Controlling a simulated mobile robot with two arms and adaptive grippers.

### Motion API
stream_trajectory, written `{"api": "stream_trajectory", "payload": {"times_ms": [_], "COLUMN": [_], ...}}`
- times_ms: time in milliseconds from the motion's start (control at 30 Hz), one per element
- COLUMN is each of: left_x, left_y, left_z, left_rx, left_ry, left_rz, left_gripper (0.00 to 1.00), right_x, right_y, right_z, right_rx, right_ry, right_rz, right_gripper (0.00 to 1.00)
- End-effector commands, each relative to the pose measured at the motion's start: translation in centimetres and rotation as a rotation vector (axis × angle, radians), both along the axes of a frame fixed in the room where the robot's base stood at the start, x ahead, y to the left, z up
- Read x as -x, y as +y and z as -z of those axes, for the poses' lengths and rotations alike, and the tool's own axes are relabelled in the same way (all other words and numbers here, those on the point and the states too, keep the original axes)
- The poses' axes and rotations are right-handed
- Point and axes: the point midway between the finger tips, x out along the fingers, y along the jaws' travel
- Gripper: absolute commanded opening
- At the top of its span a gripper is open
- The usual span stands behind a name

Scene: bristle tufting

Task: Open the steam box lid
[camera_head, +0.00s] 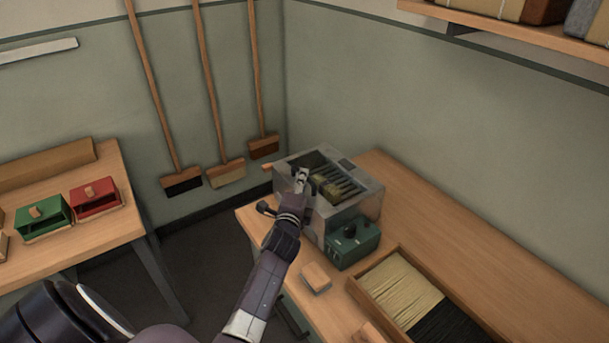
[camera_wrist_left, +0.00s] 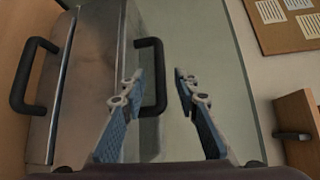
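The grey metal steam box (camera_head: 370,197) stands on the wooden bench, with a dark green control unit (camera_head: 352,243) at its front. A dark slatted area and pale bristles show at its top. I cannot tell how the lid sits. My left gripper (camera_head: 303,175) is over the box's near left part. Another black handle (camera_wrist_left: 22,75) is at the left. My right gripper is not in view.
A wooden tray (camera_head: 411,262) of pale and black bristles and a small wooden block (camera_head: 316,277) lie in front of the box. A left table holds a green box (camera_head: 42,217) and a red box (camera_head: 96,198). The bench's right side is clear.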

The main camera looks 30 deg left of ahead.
Motion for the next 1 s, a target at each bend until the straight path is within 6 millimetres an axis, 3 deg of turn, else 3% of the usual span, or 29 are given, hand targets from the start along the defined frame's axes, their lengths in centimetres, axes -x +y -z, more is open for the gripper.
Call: {"api": "stream_trajectory", "payload": {"times_ms": [300,667,933,1000], "left_x": [-3.0,-3.4,-3.3,-3.3], "left_y": [1.3,1.4,1.4,1.4], "left_z": [0.4,0.5,0.5,0.5], "left_rx": [0.002,0.002,0.002,0.002], "left_ry": [-0.001,0.0,0.0,0.0], "left_rz": [0.0,0.0,0.0,0.0], "left_gripper": [0.29,0.29,0.0,0.0], "right_x": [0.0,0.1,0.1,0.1], "right_y": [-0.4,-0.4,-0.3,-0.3], "right_z": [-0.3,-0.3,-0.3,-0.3], "right_rx": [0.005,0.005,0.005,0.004], "right_ry": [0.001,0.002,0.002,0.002], "right_rz": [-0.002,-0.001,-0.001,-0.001], "right_gripper": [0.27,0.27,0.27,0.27]}}
